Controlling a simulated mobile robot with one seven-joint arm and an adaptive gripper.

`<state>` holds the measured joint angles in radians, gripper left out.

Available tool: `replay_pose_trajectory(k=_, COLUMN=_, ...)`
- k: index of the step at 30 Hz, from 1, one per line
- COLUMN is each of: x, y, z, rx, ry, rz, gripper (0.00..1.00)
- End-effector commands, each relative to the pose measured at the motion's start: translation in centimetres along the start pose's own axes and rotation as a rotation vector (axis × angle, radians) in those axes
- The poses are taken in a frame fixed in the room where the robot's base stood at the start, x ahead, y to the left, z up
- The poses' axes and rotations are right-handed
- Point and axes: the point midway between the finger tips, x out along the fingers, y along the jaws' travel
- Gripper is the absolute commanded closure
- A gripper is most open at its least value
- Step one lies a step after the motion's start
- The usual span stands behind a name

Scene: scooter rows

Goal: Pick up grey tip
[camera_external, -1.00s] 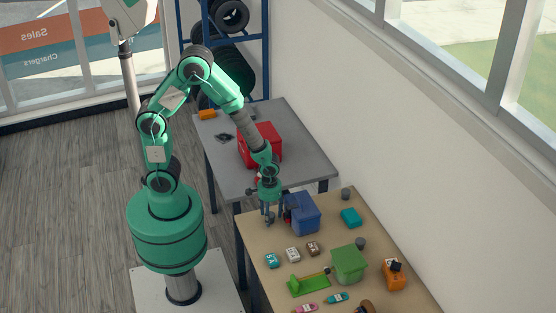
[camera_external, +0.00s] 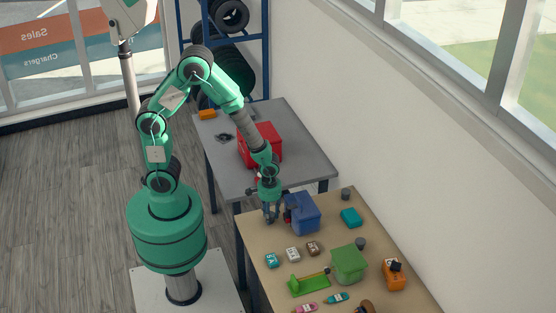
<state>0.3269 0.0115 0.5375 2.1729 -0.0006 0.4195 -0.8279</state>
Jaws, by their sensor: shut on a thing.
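The blue box (camera_external: 303,214) stands close to my gripper's right. Small bottles, a green box (camera_external: 348,264), a green tray (camera_external: 308,286), an orange box (camera_external: 394,276), a teal block (camera_external: 351,217) and grey cylinders (camera_external: 361,243) stand around. A red crate (camera_external: 262,143) is on the grey table behind.

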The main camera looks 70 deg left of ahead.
Motion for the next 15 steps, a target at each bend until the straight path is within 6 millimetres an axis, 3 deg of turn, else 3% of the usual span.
replay_pose_trajectory(k=8, x=-0.4, y=0.0, z=0.0, rx=0.000, ry=0.000, rz=0.000, gripper=0.87)
replay_pose_trajectory(k=15, x=-2.5, y=0.0, z=0.0, rx=0.000, ry=0.001, rz=0.001, gripper=0.87)
